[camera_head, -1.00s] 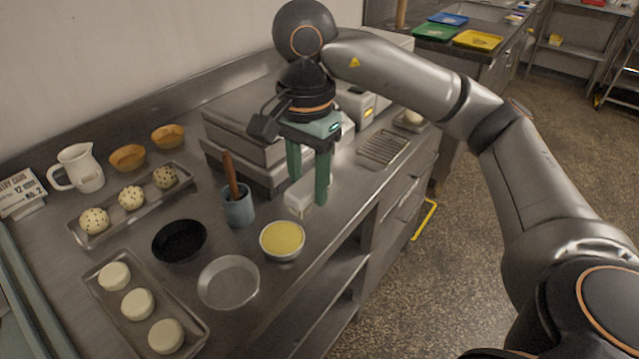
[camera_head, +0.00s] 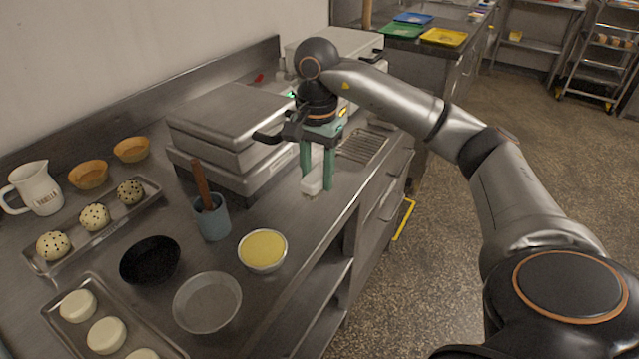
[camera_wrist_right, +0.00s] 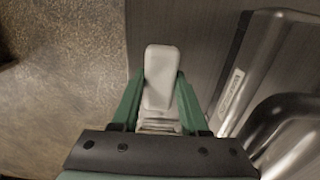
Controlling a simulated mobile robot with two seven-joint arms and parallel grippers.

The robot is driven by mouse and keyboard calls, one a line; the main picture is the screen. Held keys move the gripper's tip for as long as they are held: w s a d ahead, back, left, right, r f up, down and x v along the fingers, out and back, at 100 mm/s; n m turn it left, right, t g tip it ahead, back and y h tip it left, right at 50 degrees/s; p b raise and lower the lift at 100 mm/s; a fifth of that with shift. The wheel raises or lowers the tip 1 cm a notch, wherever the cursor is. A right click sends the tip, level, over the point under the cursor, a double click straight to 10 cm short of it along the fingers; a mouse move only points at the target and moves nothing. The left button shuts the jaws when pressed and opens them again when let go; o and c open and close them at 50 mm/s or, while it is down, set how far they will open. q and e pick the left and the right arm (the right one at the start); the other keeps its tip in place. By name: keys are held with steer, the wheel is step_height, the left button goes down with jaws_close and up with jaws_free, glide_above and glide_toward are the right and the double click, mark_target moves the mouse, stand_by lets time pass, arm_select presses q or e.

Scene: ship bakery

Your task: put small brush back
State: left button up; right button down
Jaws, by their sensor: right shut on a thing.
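The white thing (camera_wrist_right: 160,78) lies between the green fingers (camera_wrist_right: 158,105) in the right wrist view, with a rounded end and a ribbed paler part nearer the palm. I cannot tell for sure whether it is the small brush. A blue-grey cup (camera_head: 213,222) stands left of the gripper with a brown wooden handle (camera_head: 201,185) leaning out of it. What that handle ends in is hidden inside the cup. My left gripper is out of view.
A bowl of yellow filling (camera_head: 263,250), an empty metal bowl (camera_head: 207,302) and a black bowl (camera_head: 150,262) stand in front. The counter's front edge is close.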

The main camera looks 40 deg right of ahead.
mark_target(320, 189)
steer(key=shift+w+d+f, duration=0.15)
steer(key=shift+d+f, duration=0.25)
steer(key=shift+f, duration=0.05)
step_height(320, 189, down, 3)
steer(key=shift+f, duration=0.15)
steer(key=shift+f+b, duration=0.15)
steer(key=shift+b, duration=0.2)
steer(key=shift+c, duration=2.1)
jaws_free()
